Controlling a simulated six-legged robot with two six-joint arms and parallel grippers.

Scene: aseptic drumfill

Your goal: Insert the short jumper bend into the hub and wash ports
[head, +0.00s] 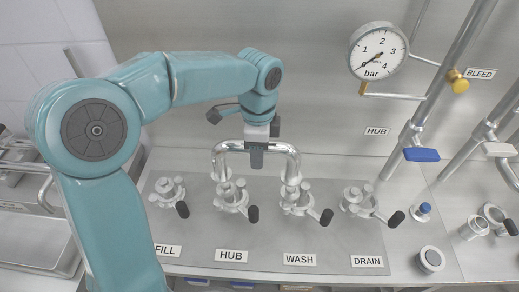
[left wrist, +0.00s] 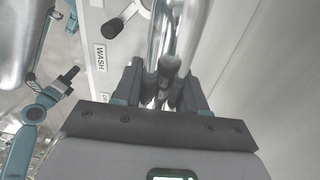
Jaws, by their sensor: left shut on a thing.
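The short jumper bend (head: 230,146) is a shiny metal U-shaped pipe with both legs pointing down. My left gripper (head: 257,155) is shut on the middle of its top bar. In the left wrist view the fingers (left wrist: 162,92) close around the shiny pipe (left wrist: 172,35). The left leg is over the hub port (head: 232,196) and the right leg over the wash port (head: 298,199). The leg ends meet the port tops in the picture; I cannot tell whether they are seated or just above.
The fill port (head: 168,191) and drain port (head: 360,199) flank these two, all with black-tipped handles. A pressure gauge (head: 378,50) hangs on the back wall. Slanted pipes with a blue-handled valve (head: 421,155) stand at the right. A blue-topped fitting (head: 424,211) is beside the drain port.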

